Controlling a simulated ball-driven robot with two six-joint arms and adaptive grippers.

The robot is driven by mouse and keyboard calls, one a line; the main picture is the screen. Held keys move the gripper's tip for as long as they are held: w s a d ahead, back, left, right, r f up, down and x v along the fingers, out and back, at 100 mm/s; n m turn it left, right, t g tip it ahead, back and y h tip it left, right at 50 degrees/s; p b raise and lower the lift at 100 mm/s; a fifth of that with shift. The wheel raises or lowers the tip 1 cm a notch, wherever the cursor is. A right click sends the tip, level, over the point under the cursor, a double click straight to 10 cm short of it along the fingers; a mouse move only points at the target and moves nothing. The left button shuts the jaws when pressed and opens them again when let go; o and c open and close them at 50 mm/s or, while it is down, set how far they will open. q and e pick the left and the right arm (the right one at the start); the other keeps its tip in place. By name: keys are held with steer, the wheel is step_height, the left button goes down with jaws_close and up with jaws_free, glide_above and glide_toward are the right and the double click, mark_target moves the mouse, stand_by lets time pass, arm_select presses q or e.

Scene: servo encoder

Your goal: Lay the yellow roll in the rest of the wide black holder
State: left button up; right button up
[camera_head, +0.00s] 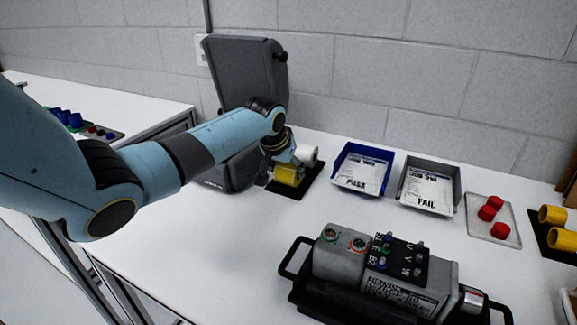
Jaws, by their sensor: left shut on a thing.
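My left arm reaches in from the left, and its gripper (290,164) is at the back of the table, in front of the dark grey machine. It is shut on a yellow roll (287,175), whose round side faces the camera. The roll is low over a flat black piece (318,184); I cannot tell whether they touch. A whitish round thing (307,154) shows just behind the roll. Two more yellow rolls (552,215) sit on a black holder (541,233) at the right edge. My right gripper is not in view.
A dark grey machine (240,75) stands close behind my gripper. A blue PASS tray (362,170), a grey FAIL tray (429,186) and a plate with red caps (491,208) stand to the right. A grey servo unit (390,270) in a black carrier fills the front.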

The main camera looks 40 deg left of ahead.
arm_select(q)
steer(key=shift+p, duration=0.35)
stand_by(0.6)
steer(key=o, duration=1.3)
steer(key=shift+s+r, duration=0.1)
steer(key=v, duration=1.2)
